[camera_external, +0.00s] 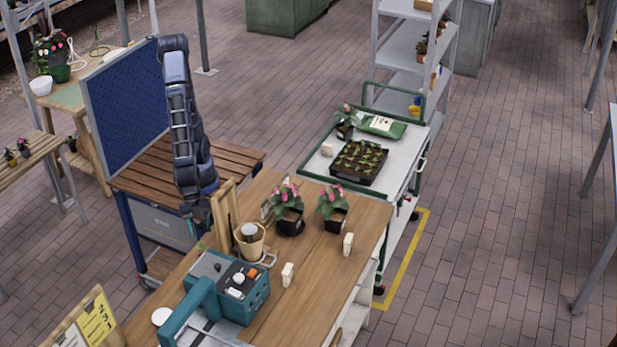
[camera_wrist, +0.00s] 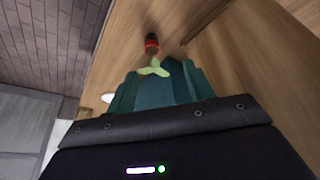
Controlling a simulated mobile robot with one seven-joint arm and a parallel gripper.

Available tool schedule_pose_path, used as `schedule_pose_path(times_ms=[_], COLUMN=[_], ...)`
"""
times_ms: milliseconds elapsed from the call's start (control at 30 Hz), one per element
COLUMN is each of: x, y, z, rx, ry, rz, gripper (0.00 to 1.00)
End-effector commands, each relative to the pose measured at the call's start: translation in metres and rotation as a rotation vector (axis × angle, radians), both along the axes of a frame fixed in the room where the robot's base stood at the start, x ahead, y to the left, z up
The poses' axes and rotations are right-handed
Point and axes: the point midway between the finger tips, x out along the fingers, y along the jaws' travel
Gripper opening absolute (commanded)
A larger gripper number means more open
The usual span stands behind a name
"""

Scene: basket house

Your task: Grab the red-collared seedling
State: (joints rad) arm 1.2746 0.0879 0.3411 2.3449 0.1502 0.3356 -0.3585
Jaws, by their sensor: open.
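The red-collared seedling (camera_wrist: 152,46) shows in the wrist view as a small dark plug with a red band and pale green leaves. It lies just beyond my fingertips, above the wooden bench top (camera_wrist: 215,50). My gripper (camera_wrist: 158,78) has teal fingers and is open. The leaves reach down to the gap between the fingers; I cannot tell whether they touch. In the external view my gripper (camera_external: 190,218) hangs at the left edge of the wooden bench (camera_external: 330,265). A small green patch below it may be the seedling.
A wooden upright (camera_external: 224,212), a beige pot (camera_external: 249,240) and a teal machine (camera_external: 235,287) stand close to my gripper. Two pink-flowered potted plants (camera_external: 287,210) stand farther right. A blue pegboard (camera_external: 125,100) rises behind the arm. The bench's right front is mostly clear.

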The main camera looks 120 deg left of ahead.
Motion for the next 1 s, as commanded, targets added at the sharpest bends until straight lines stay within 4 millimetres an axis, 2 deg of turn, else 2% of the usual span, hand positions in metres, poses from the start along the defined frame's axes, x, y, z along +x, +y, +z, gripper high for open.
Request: schedule_pose_path(times_ms=[100,233,600,1000], x=[-0.008,-0.009,0.004,0.012], y=[-0.013,-0.018,-0.027,-0.032], z=[-0.007,-0.013,-0.051,-0.072], rx=[0.004,0.004,0.005,0.005], ry=[-0.005,-0.006,-0.006,-0.006], rz=[-0.022,-0.028,-0.027,-0.025], gripper=[0.52,0.52,0.52,0.52])
